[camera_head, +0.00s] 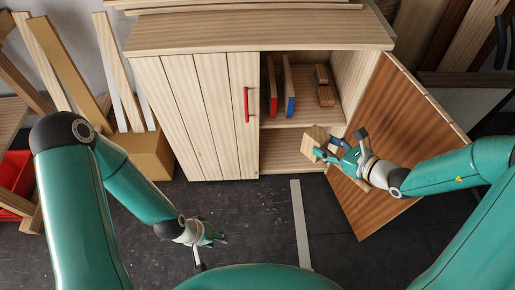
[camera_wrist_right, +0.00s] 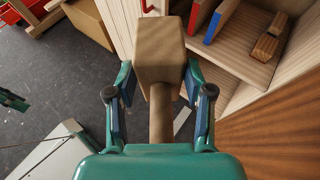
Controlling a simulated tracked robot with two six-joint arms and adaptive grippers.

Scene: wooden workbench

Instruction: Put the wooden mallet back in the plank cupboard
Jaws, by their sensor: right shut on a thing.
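The plank cupboard (camera_head: 205,110) stands at the back middle. Its left door is shut and its right door (camera_head: 385,140) hangs open to the right. My right gripper (camera_head: 334,150) is shut on the handle of the wooden mallet (camera_head: 312,141) in front of the open half, near the lower shelf. In the right wrist view the mallet head (camera_wrist_right: 161,48) points away from my gripper (camera_wrist_right: 160,108), with the handle (camera_wrist_right: 161,115) between the fingers. My left gripper (camera_head: 216,238) is low over the floor at the left, apart from the cupboard; its fingers are too small to judge.
Planks (camera_head: 55,60) lean at the left beside a cardboard box (camera_head: 145,154) and a red crate (camera_head: 14,180). The lower compartment (camera_head: 282,151) looks empty where visible.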

